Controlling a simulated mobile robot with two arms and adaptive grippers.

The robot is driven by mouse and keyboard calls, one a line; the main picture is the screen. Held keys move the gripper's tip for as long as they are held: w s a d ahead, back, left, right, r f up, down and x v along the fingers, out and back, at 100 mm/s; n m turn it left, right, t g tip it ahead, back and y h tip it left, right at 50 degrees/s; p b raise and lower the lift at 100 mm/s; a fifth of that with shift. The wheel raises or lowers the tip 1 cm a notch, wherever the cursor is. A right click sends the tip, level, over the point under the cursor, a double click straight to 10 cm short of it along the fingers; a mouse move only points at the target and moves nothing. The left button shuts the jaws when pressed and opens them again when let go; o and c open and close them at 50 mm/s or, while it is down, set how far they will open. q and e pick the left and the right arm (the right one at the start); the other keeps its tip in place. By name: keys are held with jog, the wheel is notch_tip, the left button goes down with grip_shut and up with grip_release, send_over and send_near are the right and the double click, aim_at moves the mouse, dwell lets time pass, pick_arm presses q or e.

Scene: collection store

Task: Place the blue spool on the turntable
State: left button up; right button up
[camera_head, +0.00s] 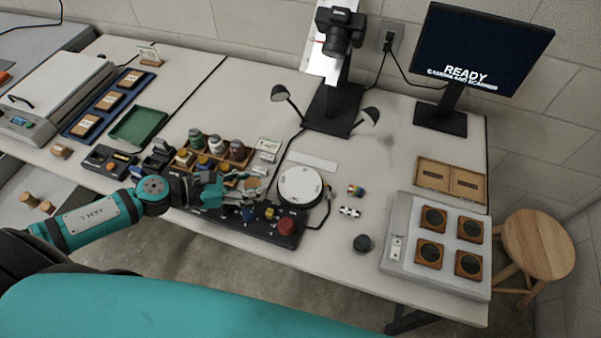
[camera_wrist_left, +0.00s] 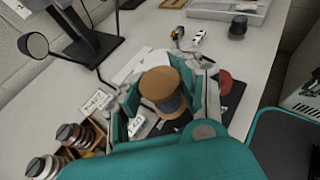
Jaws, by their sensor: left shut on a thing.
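My left gripper (camera_head: 238,183) is shut on a spool with tan wooden ends (camera_head: 252,184), taken as the blue spool. In the left wrist view the spool (camera_wrist_left: 160,88) sits between the teal fingers, its round wooden end towards the camera. The thread on it looks dark bluish, and the fingers hide part of it. The turntable (camera_head: 300,184) is a white round disc, bare on top, just right of the gripper in the head view. The held spool is beside the disc, not over its middle. My right gripper is not in view.
A wooden rack of spools (camera_head: 215,150) stands behind the gripper. A black control panel with a red button (camera_head: 287,225) lies in front of the turntable. Two lamps (camera_head: 370,115) and a camera stand (camera_head: 330,108) rise behind. Small colored pieces (camera_head: 355,190) lie to the right.

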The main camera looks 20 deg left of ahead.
pick_arm(q)
jog(key=w+d+p, duration=0.1)
jog(key=w+d, duration=0.1)
jog(key=w, duration=0.1)
jog(key=w+d+p, duration=0.2)
jog(key=w+d, duration=0.1)
jog(key=w+d+p, duration=0.1)
jog(key=w+d, duration=0.1)
jog(key=w, duration=0.1)
jog(key=shift+d+f+p, duration=0.35)
jog(key=shift+d, duration=0.05)
jog(key=shift+w+d+f, duration=0.15)
jog(key=shift+w+d, duration=0.05)
jog(key=shift+d, duration=0.05)
jog(key=shift+w+d+f, duration=0.1)
jog(key=shift+d+f, duration=0.05)
notch_tip(320, 180, down, 3)
jog(key=shift+f, duration=0.2)
jog(key=shift+f+b, duration=0.2)
jog(key=shift+b, duration=0.15)
jog(key=o, duration=1.1)
